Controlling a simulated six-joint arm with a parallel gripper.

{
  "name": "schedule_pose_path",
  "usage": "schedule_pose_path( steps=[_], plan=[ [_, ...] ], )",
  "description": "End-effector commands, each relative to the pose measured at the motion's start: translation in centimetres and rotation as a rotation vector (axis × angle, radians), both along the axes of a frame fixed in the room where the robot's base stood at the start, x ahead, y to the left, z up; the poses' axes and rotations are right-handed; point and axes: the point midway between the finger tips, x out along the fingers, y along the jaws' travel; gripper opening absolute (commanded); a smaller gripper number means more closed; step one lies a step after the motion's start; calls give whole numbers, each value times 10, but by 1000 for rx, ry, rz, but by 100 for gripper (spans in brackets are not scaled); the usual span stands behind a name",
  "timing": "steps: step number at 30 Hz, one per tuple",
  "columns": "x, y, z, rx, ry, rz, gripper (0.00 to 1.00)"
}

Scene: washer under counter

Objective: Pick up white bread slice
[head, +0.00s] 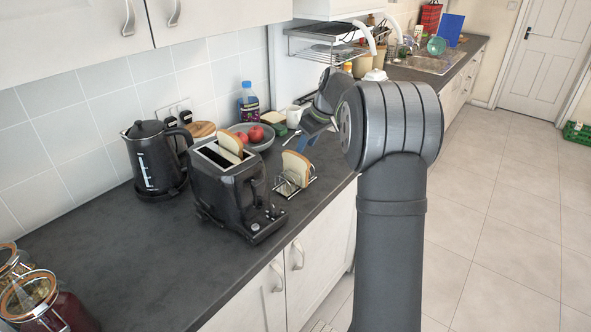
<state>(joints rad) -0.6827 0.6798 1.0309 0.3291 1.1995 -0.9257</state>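One white bread slice (297,166) with a brown crust stands upright in a small wire rack (288,187) on the dark counter, right of the toaster. Another slice (231,143) sticks up out of a slot of the black toaster (228,192). My arm reaches in from the right and bends back over the counter. My gripper (316,119) is small and partly hidden near the arm's far end, behind and above the rack, apart from both slices. Its fingers are too unclear to tell whether they are open or shut.
A black kettle (156,160) stands left of the toaster. A bowl (262,141) with red apples, a blue-capped bottle (249,104) and a white mug (294,116) stand behind. Glass jars (52,307) are at the near left. The front-left counter (130,250) is clear.

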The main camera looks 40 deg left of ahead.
Motion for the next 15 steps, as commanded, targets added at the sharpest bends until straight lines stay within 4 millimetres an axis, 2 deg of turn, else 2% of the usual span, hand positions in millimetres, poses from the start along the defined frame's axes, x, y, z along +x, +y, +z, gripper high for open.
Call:
schedule_pose_path(
  steps=[3, 11, 15],
  plan=[
    [0, 7, -16, -1, 1, 0, 37],
    [-1, 15, -28, 0, 0, 1, 37],
    [-1, 28, -41, -1, 1, 1, 37]
  ],
)
